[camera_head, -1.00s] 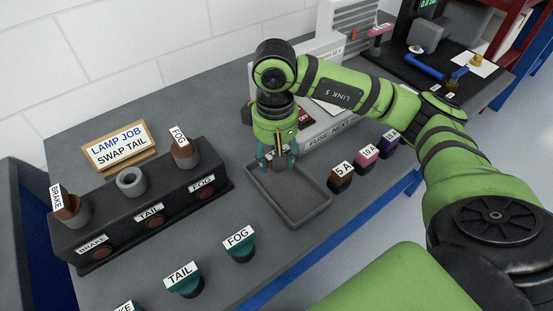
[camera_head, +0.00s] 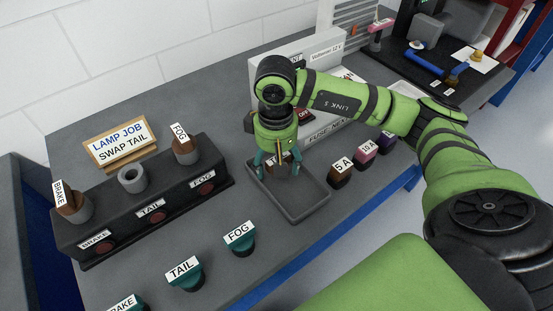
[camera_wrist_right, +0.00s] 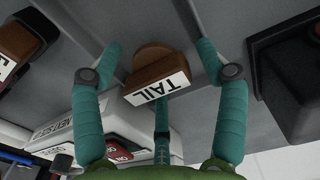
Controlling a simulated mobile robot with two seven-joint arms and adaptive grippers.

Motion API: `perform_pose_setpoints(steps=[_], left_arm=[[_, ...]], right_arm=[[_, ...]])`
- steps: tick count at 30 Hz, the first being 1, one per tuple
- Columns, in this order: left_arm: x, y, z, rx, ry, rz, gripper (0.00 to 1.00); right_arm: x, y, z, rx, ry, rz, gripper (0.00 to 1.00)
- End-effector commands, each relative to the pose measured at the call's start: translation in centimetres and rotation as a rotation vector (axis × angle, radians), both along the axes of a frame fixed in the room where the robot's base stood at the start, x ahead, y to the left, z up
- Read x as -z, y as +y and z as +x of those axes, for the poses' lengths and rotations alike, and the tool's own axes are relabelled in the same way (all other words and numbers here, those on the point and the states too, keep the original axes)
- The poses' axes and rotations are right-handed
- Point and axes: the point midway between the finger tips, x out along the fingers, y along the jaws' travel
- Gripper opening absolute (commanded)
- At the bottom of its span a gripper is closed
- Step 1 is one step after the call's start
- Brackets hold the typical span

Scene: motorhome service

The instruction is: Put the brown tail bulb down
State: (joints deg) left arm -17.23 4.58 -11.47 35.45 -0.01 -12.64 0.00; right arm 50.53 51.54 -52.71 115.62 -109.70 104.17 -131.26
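The brown tail bulb (camera_wrist_right: 157,62), with a white TAIL label, stands in the grey tray (camera_head: 302,203), near its far left end. In the head view the bulb (camera_head: 277,168) is partly hidden by my right gripper (camera_head: 279,174). The right gripper is open around the bulb, pointing down. In the wrist view a gap shows between the bulb and the finger on each side. The lamp holder (camera_head: 80,236) at the left has an empty middle TAIL socket (camera_head: 132,179). My left gripper is not in view.
The BRAKE bulb (camera_head: 70,205) and FOG bulb (camera_head: 183,148) sit in the holder. Teal TAIL (camera_head: 184,274) and FOG (camera_head: 240,240) bulbs stand near the front edge. Several fuses, including 5 A (camera_head: 341,175), stand right of the tray. A grey tester box (camera_head: 268,72) stands behind.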

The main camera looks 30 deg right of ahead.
Motion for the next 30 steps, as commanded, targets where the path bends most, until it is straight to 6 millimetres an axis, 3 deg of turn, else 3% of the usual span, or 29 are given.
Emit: perform_pose_setpoints(steps=[7, 16, 18, 24, 30], left_arm=[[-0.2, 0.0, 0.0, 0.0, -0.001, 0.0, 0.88], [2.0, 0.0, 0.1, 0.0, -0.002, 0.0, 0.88], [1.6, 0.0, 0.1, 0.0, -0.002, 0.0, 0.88], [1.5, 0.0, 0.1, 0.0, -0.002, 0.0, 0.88], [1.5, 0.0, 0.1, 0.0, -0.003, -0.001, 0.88]], right_arm=[[-0.9, 0.0, 0.1, 0.0, -0.004, 0.0, 0.74], [-7.4, 0.1, 0.2, -0.001, -0.009, 0.001, 0.74], [-8.9, 0.0, 0.1, -0.001, -0.006, -0.001, 0.74], [-11.4, 0.1, 0.1, 0.001, -0.002, -0.001, 0.74], [-12.3, 0.1, 0.0, 0.0, 0.0, 0.0, 0.74]])
